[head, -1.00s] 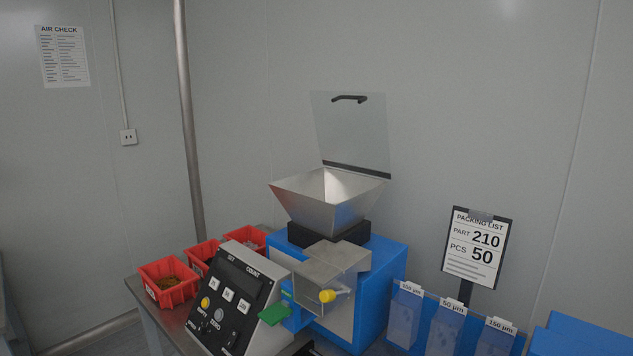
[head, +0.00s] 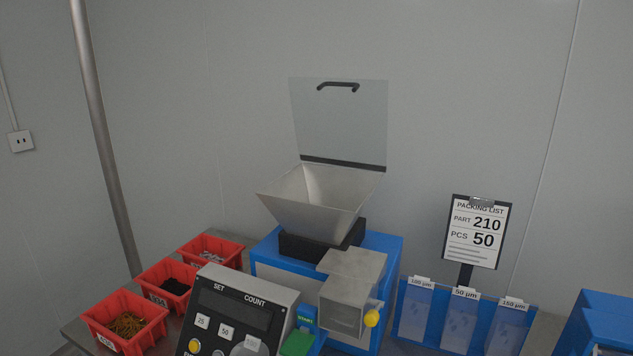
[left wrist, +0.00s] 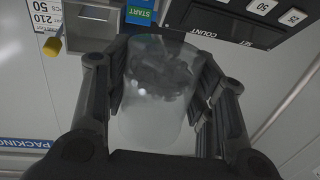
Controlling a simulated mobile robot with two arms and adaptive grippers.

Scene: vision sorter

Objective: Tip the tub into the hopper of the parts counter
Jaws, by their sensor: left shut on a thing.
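The parts counter (head: 262,264) stands on the bench in the head view, a blue body with a sloped control panel (head: 236,312). Its flared metal hopper (head: 315,205) sits on top, and its clear lid (head: 340,125) stands open behind it. The tub (left wrist: 150,125), a translucent cup, shows only in the left wrist view, with grey metallic parts inside. My left gripper (left wrist: 160,90) is shut around its sides. The control panel appears upside down beyond it (left wrist: 235,25). Neither gripper shows in the head view.
Several red bins (head: 125,322) of parts stand left of the counter. A packing list (head: 475,232) reading part 210, 50 pcs stands at right, behind a blue rack (head: 440,330). A metal chute with a yellow knob (head: 372,318) juts out in front. Space above the hopper is clear.

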